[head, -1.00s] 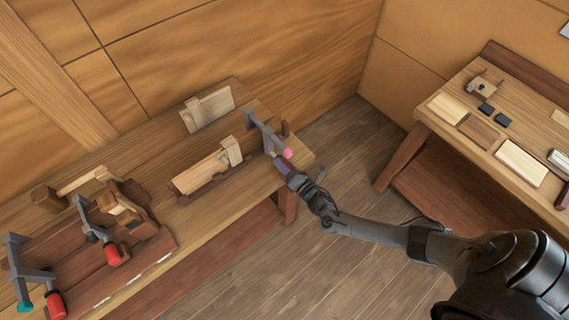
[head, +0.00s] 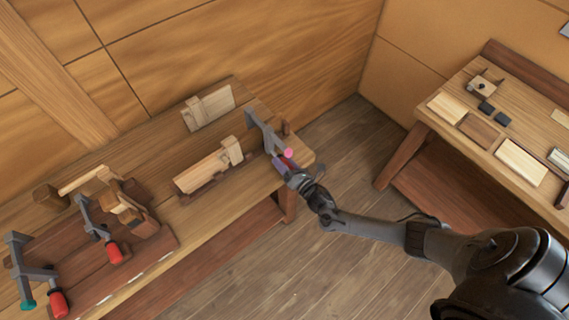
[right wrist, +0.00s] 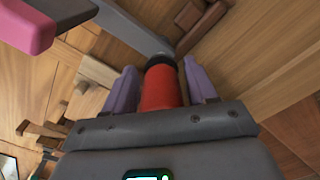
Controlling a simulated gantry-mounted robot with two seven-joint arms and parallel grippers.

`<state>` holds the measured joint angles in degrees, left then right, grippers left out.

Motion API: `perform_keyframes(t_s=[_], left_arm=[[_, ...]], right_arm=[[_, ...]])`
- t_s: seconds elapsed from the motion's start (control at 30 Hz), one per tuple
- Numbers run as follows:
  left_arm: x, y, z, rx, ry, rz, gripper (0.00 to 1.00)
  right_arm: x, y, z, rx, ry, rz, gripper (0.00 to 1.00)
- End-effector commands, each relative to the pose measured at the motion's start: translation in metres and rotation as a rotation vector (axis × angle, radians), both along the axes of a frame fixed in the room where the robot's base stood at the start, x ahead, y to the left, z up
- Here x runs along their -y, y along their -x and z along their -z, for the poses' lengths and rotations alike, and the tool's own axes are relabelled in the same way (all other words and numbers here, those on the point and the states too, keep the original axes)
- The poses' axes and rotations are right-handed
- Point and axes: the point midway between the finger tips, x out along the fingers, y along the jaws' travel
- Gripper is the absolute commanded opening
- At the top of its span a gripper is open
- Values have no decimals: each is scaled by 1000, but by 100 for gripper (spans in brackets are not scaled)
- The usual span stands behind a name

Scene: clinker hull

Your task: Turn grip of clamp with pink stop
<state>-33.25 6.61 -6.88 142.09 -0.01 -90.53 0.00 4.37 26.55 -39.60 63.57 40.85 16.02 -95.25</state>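The clamp with the pink stop (head: 265,131) is grey and stands at the right end of the left bench. Its pink stop (head: 288,153) shows beside my right gripper (head: 287,166). In the right wrist view the pink stop (right wrist: 28,28) is large at the upper left. The clamp's red grip (right wrist: 161,87) lies between the purple fingers of my right gripper (right wrist: 162,88), one on each side. They are very close to it; whether both press on it is unclear. My left gripper is not in view.
Two other clamps with red grips, one with a teal stop (head: 27,305) and one in the middle (head: 96,222), stand left on the bench. Wooden blocks (head: 209,168) lie between. A second bench (head: 440,118) stands right, across open floor (head: 335,150).

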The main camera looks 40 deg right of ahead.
Motion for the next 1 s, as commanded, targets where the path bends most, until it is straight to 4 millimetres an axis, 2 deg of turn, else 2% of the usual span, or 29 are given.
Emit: perform_keyframes(t_s=[0.33, 0.47, 1.0], left_arm=[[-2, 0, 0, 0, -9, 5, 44], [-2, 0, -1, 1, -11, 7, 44], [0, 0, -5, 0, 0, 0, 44]], right_arm=[[0, 1, 1, -2, 0, -1, 65], [-1, 8, 1, -3, 0, -3, 65], [-3, 91, 2, -3, 0, -3, 65]])
